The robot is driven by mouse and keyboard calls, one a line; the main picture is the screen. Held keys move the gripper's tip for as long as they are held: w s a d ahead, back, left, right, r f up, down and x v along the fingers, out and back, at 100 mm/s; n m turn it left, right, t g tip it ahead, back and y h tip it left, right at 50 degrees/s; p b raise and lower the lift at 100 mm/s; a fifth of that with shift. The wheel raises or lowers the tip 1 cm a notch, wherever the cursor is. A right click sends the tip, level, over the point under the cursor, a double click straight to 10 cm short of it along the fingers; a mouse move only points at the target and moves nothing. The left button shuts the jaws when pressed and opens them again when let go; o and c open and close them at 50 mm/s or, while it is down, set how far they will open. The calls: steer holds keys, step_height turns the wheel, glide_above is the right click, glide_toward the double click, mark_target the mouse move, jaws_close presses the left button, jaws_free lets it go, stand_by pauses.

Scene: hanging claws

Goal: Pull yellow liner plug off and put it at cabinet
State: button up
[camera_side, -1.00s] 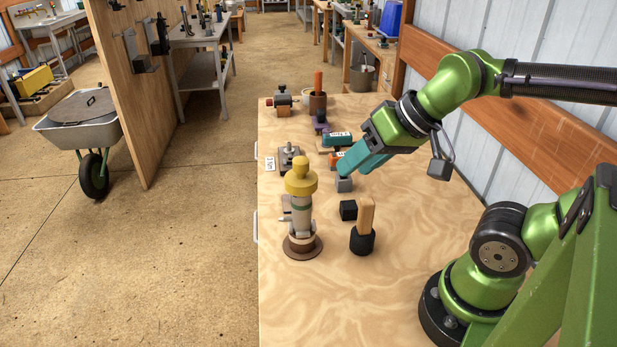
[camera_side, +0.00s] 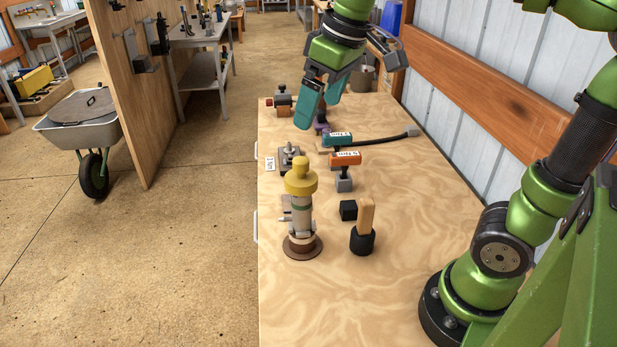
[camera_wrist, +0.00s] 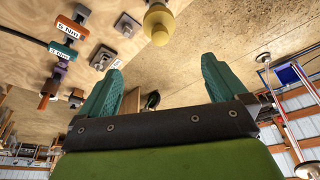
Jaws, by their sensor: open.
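The yellow liner plug (camera_side: 300,178) sits on top of an upright pale cylinder (camera_side: 301,222) with a round brown base, near the left edge of the wooden cabinet top (camera_side: 400,260). It also shows in the wrist view (camera_wrist: 158,24), beyond the fingers at the top. My gripper (camera_side: 322,108) is open and empty, with teal fingers pointing down, above the back part of the cabinet top. It is apart from the plug, higher and farther back. In the wrist view both teal fingers (camera_wrist: 160,90) are spread with nothing between them.
A teal-labelled tool (camera_side: 337,139) and an orange-labelled tool (camera_side: 345,159) stand behind the plug. A black block (camera_side: 348,210) and a wooden-handled tool (camera_side: 365,220) stand to its right. The cabinet's front right is clear. A wooden panel (camera_side: 128,80) stands left.

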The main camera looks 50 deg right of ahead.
mark_target(298, 159)
steer(key=x, duration=1.5)
steer(key=shift+f, duration=0.15)
steer(key=shift+c, duration=0.5)
jaws_close()
steer(key=shift+r, duration=0.65)
steer(key=c, duration=0.7)
jaws_free()
jaws_close()
steer(key=shift+r, duration=0.6)
